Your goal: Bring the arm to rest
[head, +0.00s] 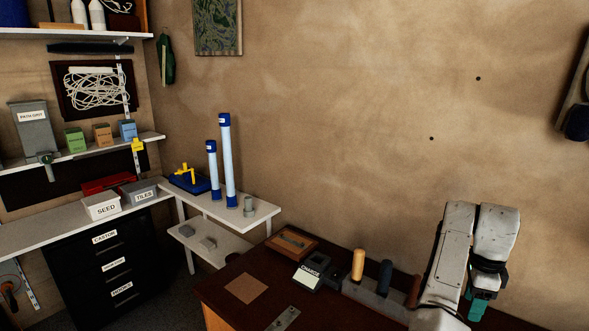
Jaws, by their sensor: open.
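My arm rises at the lower right of the head view, with its white, scuffed links folded over at the top. My gripper (481,296), dark with teal parts, hangs below the outer link, pointing down, and is open. I see nothing held in it. It is in front of the right end of the dark brown workbench (222,291). The arm hides part of that end, and I cannot tell the gap between the gripper and the bench.
On the bench are a wooden tray (292,242), a labelled dark box (308,276) and a rack (372,294) with upright handles. A white side table (262,213) holds blue-capped tubes (229,165). Black drawers (112,265) stand left. The wall above the arm is mostly clear.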

